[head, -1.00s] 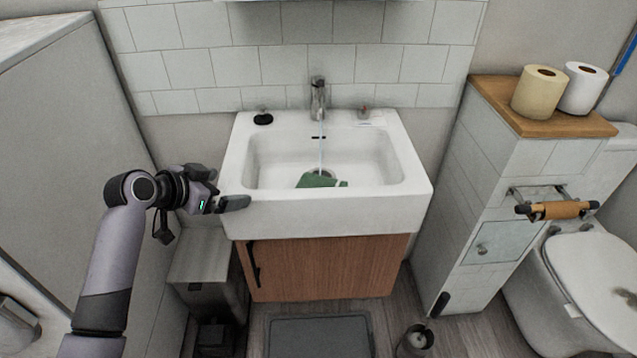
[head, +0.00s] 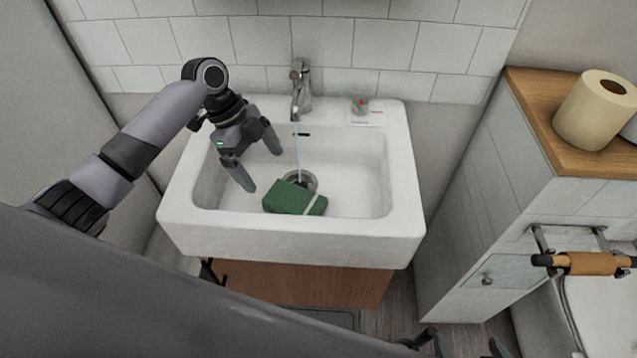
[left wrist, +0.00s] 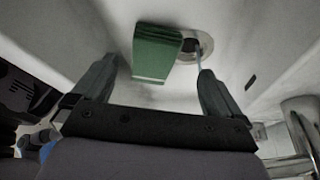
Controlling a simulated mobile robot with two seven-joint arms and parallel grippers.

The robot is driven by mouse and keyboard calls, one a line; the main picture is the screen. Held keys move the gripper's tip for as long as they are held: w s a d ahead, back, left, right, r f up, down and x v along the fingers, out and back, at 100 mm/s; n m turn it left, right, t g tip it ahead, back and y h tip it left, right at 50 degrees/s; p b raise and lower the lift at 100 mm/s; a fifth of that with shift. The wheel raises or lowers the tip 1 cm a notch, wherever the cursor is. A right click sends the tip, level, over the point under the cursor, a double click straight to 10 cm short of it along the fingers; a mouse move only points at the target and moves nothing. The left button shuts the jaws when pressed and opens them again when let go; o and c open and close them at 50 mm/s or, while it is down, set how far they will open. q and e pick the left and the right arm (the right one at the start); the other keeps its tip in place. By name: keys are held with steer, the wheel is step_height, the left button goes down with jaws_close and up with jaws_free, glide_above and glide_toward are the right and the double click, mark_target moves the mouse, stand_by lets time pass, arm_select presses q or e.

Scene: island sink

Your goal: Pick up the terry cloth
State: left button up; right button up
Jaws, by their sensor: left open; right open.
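The terry cloth (head: 290,198) is a folded green cloth with a pale stripe near one end, lying in the basin of the white sink (head: 320,235) just in front of the drain. It also shows in the left wrist view (left wrist: 156,55). My left gripper (head: 262,170) is over the left part of the basin, open and empty. Its fingers point down toward the cloth, to the cloth's upper left, and in the left wrist view they appear on either side of it, apart from it. My right gripper (head: 463,346) barely shows at the bottom edge, open and away from the sink.
A metal faucet (head: 301,88) runs a thin stream of water toward the drain (head: 300,180). A small item on a white card (head: 364,112) sits on the sink's back right ledge. A tiled cabinet with a paper roll (head: 597,108) stands at the right. The basin's right side is free.

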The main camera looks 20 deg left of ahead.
mark_target(276, 191)
arm_select(q)
steer(key=x, duration=0.7)
steer(key=shift+s+f, duration=0.2)
steer(key=shift+s, duration=0.05)
steer(key=c, duration=1)
steer(key=shift+o, duration=0.2)
arm_select(e)
steer(key=shift+w+d+r, duration=0.1)
steer(key=shift+r, duration=0.15)
arm_select(q)
steer(key=shift+r, duration=0.15)
